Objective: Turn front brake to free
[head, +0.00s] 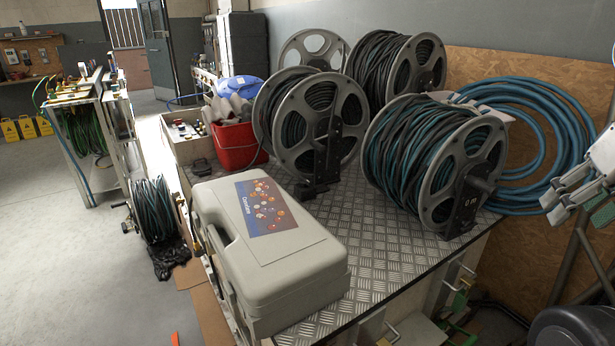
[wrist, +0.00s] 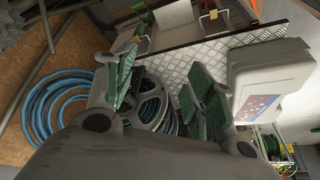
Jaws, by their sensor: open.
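The front hose reel (head: 436,160), wound with black and teal hose, stands on a black bracket (head: 464,206) at the right edge of the metal-topped bench. Its grey rim faces right, with a pale marking on the bracket. I cannot make out a separate brake lever or its setting. My gripper (head: 556,197) is at the right edge of the head view, open and empty, to the right of the reel and apart from it. In the wrist view my gripper (wrist: 158,82) has its green-padded fingers spread, and a grey reel (wrist: 154,109) shows beyond and between them.
The tread-plate bench (head: 385,262) carries a grey case (head: 266,262), a red bucket (head: 237,145) and other reels, including a left one (head: 310,125). Blue coiled hose (head: 535,110) hangs on the chipboard wall behind my gripper. Open floor (head: 60,260) lies left.

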